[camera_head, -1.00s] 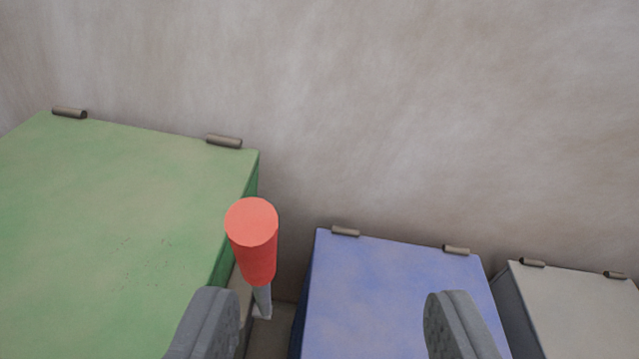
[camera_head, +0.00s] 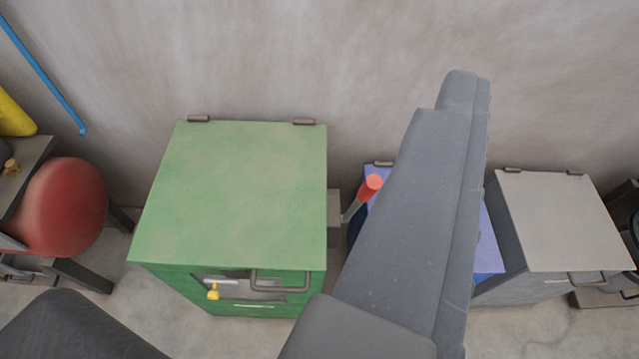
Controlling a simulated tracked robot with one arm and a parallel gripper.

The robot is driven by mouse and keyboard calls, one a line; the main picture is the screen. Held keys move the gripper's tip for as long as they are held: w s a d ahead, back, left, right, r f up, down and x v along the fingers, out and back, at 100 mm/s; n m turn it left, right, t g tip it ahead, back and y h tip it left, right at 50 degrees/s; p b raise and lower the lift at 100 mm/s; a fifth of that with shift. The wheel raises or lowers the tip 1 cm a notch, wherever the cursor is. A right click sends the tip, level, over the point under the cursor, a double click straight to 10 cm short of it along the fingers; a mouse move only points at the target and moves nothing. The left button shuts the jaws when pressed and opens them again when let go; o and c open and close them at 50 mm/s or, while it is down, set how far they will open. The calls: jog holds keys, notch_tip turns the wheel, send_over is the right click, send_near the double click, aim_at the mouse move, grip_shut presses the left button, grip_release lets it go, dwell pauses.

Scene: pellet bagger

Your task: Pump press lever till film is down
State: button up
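The lever with a red cylindrical handle (camera_head: 371,186) on a grey rod stands between the green box (camera_head: 245,190) and the blue box (camera_head: 490,245). It leans up and to the right. A large grey part of me (camera_head: 415,220) crosses the picture right of the lever and covers much of the blue box. It looks apart from the handle, but the depth is unclear. I cannot make out two separate fingertips, so whether my gripper is open or shut does not show. No film can be made out.
A grey lidded box (camera_head: 560,220) stands at the right. A red round-topped object (camera_head: 62,205) and a blue rod (camera_head: 45,75) are at the left. The green box has a front handle (camera_head: 282,283) and a yellow knob (camera_head: 214,292). A plain wall is behind.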

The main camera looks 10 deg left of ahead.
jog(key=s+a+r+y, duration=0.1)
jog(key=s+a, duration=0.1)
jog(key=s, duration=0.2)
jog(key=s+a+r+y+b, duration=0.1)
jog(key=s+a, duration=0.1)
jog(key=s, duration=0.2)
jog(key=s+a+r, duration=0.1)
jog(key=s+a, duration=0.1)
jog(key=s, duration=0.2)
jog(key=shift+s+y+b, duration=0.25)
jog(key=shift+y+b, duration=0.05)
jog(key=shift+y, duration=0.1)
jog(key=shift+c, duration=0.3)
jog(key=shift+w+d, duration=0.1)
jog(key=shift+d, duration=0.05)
